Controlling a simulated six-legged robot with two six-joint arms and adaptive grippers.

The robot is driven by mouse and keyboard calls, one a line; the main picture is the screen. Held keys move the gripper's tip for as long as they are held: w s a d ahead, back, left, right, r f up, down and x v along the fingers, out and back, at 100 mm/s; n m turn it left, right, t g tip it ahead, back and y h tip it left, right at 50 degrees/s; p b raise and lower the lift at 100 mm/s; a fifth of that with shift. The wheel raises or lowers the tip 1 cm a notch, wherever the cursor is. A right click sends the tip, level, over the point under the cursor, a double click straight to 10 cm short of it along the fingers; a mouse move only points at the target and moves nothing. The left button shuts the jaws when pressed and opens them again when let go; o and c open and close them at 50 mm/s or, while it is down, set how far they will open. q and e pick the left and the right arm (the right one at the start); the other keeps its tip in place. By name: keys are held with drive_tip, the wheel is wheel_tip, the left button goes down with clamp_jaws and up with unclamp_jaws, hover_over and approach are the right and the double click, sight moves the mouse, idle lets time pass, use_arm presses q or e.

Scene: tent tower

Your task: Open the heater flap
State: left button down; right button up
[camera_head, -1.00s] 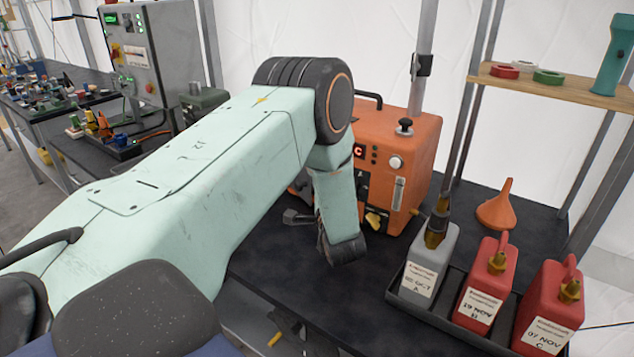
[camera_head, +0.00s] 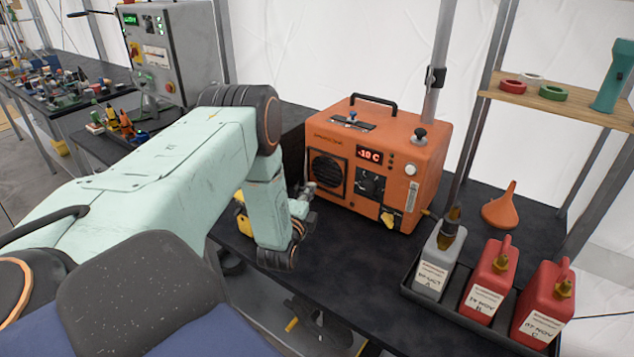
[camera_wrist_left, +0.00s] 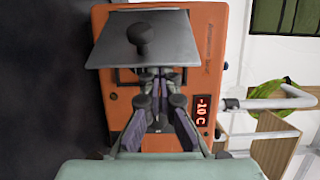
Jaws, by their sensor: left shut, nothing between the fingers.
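The orange heater (camera_head: 400,150) stands on the black bench, its front with grille, dial and "-10 C" display in clear sight. In the left wrist view its orange face (camera_wrist_left: 208,60) appears turned sideways. A dark grey plate with a black knob, seemingly the flap (camera_wrist_left: 105,52), spans the top there. It looks tilted out from the face and overlaps the heater. My left gripper (camera_head: 306,191) is beside the heater's left front edge. In the wrist view its fingers (camera_wrist_left: 156,82) are together and empty, close under the plate's lower edge. Contact cannot be told. My right gripper is not in view.
A tray (camera_head: 411,292) with one grey canister (camera_head: 433,268) and two red ones stands right of the heater. An orange funnel (camera_head: 500,210) is behind it. A wooden shelf (camera_head: 570,105) is above right. Bare bench (camera_head: 335,255) lies before the heater.

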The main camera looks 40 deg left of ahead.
use_arm(q)
drive_tip(key=s+a+p, duration=0.3)
drive_tip(key=a, duration=0.2)
drive_tip(key=shift+s, duration=0.3)
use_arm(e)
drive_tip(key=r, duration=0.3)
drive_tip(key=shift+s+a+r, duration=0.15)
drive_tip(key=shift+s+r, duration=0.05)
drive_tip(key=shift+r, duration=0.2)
use_arm(q)
drive_tip(key=shift+a, duration=0.3)
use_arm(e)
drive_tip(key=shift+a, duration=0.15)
use_arm(q)
drive_tip(key=shift+s, duration=0.15)
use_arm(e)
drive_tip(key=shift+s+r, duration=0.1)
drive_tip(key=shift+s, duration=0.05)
use_arm(q)
drive_tip(key=shift+s+d, duration=0.15)
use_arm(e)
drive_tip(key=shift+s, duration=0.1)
